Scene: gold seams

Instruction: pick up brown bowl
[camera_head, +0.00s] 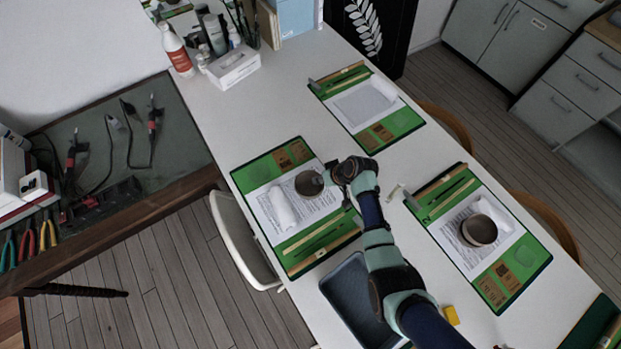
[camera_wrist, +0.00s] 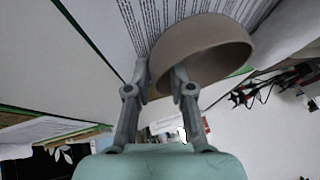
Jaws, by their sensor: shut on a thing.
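The brown bowl (camera_head: 307,184) is at the left green mat, over a printed sheet beside a rolled white cloth. My gripper (camera_head: 328,178) reaches it from the right and is shut on its rim. In the wrist view the bowl (camera_wrist: 205,48) appears large, matte and tilted. There, my gripper (camera_wrist: 160,74) has one finger on each side of the bowl's wall. Whether the bowl touches the sheet or is clear of it, I cannot tell.
A similar bowl (camera_head: 479,230) stands on the right green mat (camera_head: 525,268). A third mat (camera_head: 404,124) lies farther back. A tissue box (camera_head: 234,67) and bottles stand at the back left.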

